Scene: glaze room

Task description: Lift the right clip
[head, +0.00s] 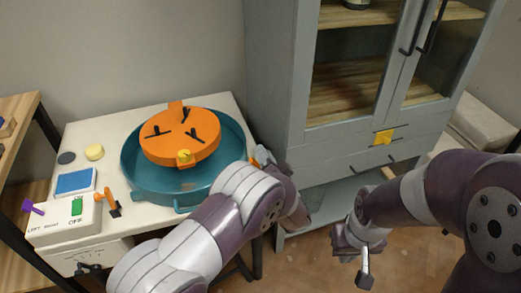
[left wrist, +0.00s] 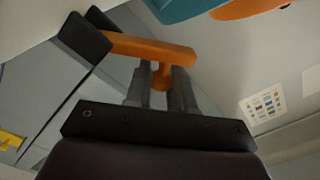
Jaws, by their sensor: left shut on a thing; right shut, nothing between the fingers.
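The right clip (left wrist: 150,48) is an orange bar with black pads at one end in the left wrist view. My left gripper (left wrist: 163,78) has its two grey fingers closed on the clip's short orange stem. In the head view my left gripper (head: 260,158) is at the right side of the teal basin (head: 130,172), and my arm hides most of that clip. The left clip (head: 107,202), orange with a black end, sits at the basin's front left. My right gripper (head: 365,281) is shut and empty, low over the floor at right.
An orange disc (head: 205,148) with black marks and a yellow knob (head: 184,156) lies in the basin on a white table (head: 110,128). A control box (head: 60,222) with a green switch stands front left. A grey cabinet (head: 275,80) stands close behind at right.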

